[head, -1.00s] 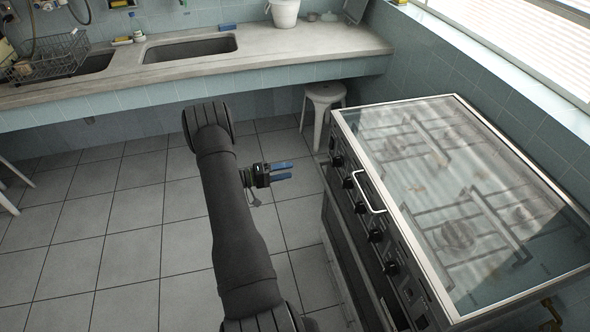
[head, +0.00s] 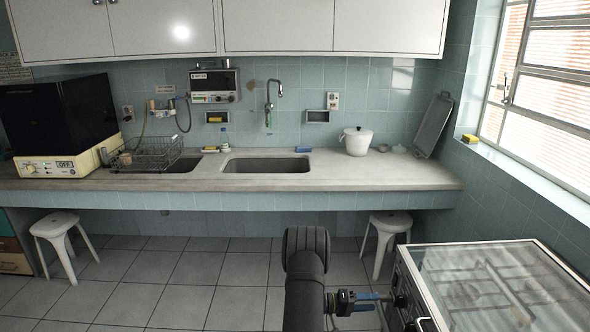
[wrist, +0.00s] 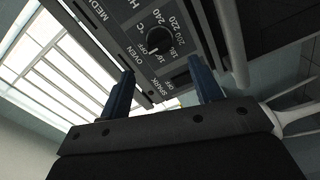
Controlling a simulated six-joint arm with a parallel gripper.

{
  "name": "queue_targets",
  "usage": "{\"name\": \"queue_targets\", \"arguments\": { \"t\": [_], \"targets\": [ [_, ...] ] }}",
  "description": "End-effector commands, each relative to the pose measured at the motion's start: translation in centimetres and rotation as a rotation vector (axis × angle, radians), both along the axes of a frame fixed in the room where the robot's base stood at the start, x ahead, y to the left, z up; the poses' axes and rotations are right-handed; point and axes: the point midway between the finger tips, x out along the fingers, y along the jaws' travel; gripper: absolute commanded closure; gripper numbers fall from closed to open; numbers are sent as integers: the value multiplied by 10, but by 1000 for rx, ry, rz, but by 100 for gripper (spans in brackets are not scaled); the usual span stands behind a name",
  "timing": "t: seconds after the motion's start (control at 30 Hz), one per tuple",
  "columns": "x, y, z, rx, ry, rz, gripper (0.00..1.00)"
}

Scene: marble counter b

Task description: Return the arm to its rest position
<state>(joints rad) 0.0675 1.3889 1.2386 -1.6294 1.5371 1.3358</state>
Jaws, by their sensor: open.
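My gripper (head: 378,297) is at the lower middle of the head view, beside my dark arm and just left of the stove. Its blue fingers point right, toward the stove front. In the wrist view my gripper (wrist: 160,92) shows two blue fingers spread apart with nothing between them. Beyond the fingers is the stove's control panel (wrist: 180,35) with an oven knob (wrist: 156,40). I cannot tell whether the fingertips touch the panel.
The glass-topped stove (head: 490,280) stands at the lower right. A long counter (head: 330,172) with sinks, a dish rack (head: 150,152) and a white bucket (head: 357,141) runs along the back. White stools (head: 389,225) (head: 57,226) stand below it. The tiled floor at left is open.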

Motion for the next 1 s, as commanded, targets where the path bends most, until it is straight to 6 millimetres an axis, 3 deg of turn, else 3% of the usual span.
{"name": "queue_targets", "arguments": {
  "t": [0.2, 0.43, 0.63, 1.0],
  "targets": [
    [-1, -45, 0, 0, -1, -3, 41],
    [0, -74, 0, -1, 0, -1, 41],
    [0, -82, 0, -1, 0, 0, 41],
    [0, -80, 0, 0, 1, 1, 41]
  ]
}}
